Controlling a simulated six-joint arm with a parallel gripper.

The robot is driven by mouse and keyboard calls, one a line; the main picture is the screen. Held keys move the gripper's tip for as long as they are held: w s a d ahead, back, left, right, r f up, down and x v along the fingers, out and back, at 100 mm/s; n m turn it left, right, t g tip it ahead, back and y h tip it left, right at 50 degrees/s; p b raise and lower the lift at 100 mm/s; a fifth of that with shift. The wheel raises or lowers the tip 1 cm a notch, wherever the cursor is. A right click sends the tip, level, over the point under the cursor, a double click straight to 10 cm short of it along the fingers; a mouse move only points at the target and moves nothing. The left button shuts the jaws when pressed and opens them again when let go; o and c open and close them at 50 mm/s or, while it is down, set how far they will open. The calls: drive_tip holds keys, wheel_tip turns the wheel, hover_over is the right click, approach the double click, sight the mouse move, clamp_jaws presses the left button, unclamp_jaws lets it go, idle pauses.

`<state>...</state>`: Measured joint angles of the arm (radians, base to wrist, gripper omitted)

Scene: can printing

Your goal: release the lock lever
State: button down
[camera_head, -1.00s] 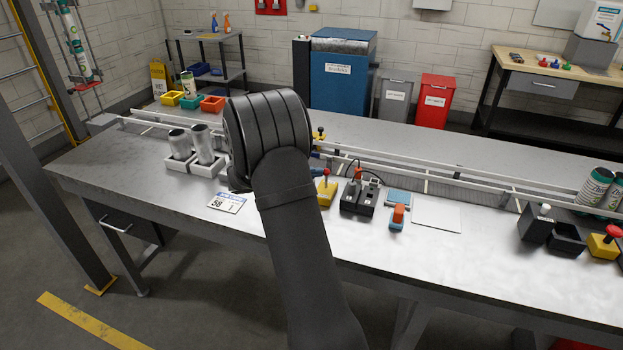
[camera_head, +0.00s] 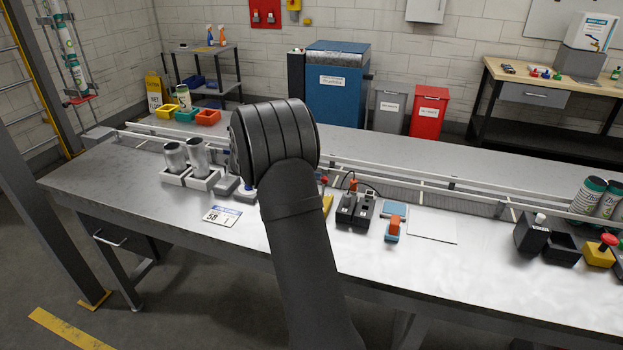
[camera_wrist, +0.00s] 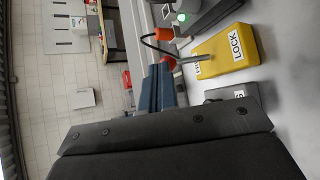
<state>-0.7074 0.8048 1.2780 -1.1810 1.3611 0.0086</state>
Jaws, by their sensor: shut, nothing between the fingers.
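The lock lever is a metal rod with a red knob (camera_wrist: 168,63) on a yellow base (camera_wrist: 232,46) labelled LOCK, in the upper right of the wrist view. In the head view my arm hides most of it; a sliver of its yellow base (camera_head: 328,203) and its red knob show. My gripper (camera_wrist: 159,70) has its blue-grey fingers together beside the knob, with nothing seen between them. Whether they touch the knob I cannot tell. In the head view my gripper is hidden behind my arm.
Black boxes (camera_head: 355,209) with an orange-topped part and a cable stand right of the lever. A blue and orange item (camera_head: 393,230) and a white plate (camera_head: 433,225) follow. Metal cans (camera_head: 176,158) stand in holders at left. A railed conveyor (camera_head: 420,182) runs behind.

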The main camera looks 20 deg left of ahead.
drive_tip(key=shift+a+r, duration=0.1)
drive_tip(key=shift+r, duration=0.1)
drive_tip(key=r+v, duration=0.1)
drive_tip(key=v, duration=1.3)
drive_tip(key=shift+w, duration=0.4)
drive_tip(key=s+f+x, duration=0.1)
drive_tip(key=x, duration=1.1)
drive_tip(key=shift+s+d+f+m+t+h, duration=0.25)
drive_tip(key=shift+s+f+m+t+h, duration=0.15)
drive_tip(key=shift+f+m+t, duration=0.2)
drive_tip(key=shift+s+d+f+m+t+h, duration=0.3)
drive_tip(key=shift+s+f+m+t, duration=0.25)
drive_tip(key=shift+f+t, duration=0.2)
drive_tip(key=shift+s+d+f+m+t+h, duration=0.25)
drive_tip(key=shift+s+f+m+t+h, duration=0.1)
drive_tip(key=shift+f+m+t, duration=0.25)
drive_tip(key=shift+s+f+m+t, duration=0.2)
drive_tip(key=shift+s+m+t, duration=0.05)
drive_tip(key=shift+t, duration=0.1)
